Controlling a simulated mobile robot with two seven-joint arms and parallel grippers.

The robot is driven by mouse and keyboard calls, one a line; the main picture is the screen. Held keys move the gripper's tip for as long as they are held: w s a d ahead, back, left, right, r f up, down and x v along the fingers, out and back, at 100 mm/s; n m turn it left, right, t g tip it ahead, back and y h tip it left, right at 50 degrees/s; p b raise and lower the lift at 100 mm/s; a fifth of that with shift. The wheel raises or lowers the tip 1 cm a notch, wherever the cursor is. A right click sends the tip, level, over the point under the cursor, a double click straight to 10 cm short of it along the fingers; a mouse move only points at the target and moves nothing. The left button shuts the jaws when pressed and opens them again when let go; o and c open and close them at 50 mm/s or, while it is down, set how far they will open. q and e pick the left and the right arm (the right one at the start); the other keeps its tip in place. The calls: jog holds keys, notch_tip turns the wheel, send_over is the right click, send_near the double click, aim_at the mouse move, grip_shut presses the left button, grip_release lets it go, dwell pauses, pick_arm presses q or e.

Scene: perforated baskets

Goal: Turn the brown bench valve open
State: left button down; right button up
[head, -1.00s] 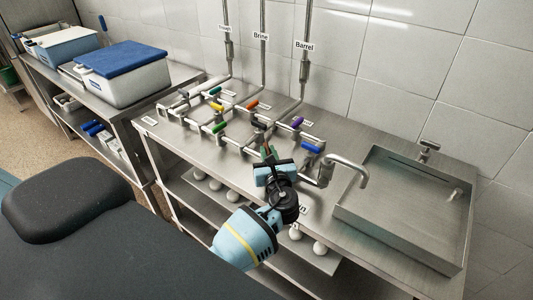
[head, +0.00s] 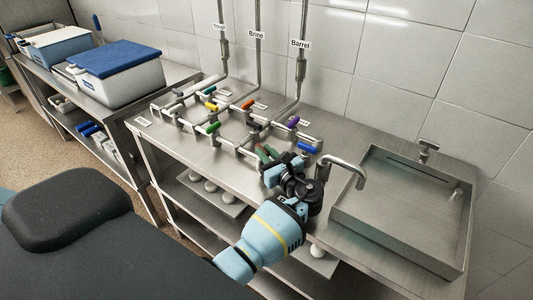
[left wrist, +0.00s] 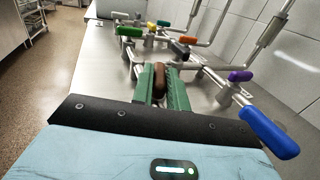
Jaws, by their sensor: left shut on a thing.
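The brown valve handle (left wrist: 160,80) shows in the left wrist view between the two green fingers of my left gripper (left wrist: 163,76). The fingers are closed on it from both sides. In the head view my left gripper (head: 264,152) is at the front of the pipework on the steel bench (head: 185,150). The fingers and wrist cover the brown handle there, so its angle to the pipe is hard to tell. My right gripper is not in view.
Close by are a blue handle (head: 309,148), a purple handle (head: 292,122), and a green handle (head: 213,127); an orange handle (head: 248,104) and a yellow handle (head: 210,106) lie farther back. A curved tap (head: 345,165) and sink (head: 400,215) stand to the right.

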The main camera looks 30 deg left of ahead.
pick_arm(q)
jog(key=c, duration=1.4)
grip_release()
jog(key=v, duration=0.7)
jog(key=shift+s+f, duration=0.1)
jog(key=shift+s+d, duration=0.15)
jog(key=shift+d, duration=0.2)
jog(key=shift+o, duration=0.5)
